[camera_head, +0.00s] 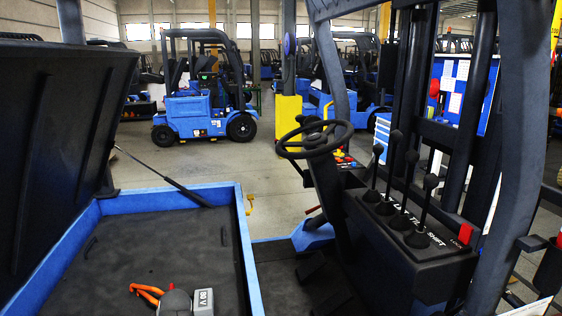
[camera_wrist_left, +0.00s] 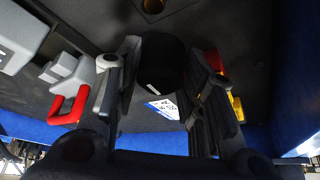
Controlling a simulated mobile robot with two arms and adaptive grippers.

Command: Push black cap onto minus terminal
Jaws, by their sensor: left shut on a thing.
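In the left wrist view my left gripper (camera_wrist_left: 160,88) is shut on a dark, rounded black cap (camera_wrist_left: 160,62), which sits between its two fingers. A small round brass-coloured fitting (camera_wrist_left: 152,6) shows at the top edge of that view, apart from the cap; I cannot tell whether it is the minus terminal. No terminal can be made out in the head view. Neither gripper is recognisable in the head view, and my right gripper shows in no view.
The open compartment has a blue rim (camera_head: 249,262) and a raised black lid (camera_head: 60,130). A red handle (camera_wrist_left: 70,105) shows left of the gripper. Control levers (camera_head: 420,205) stand at right.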

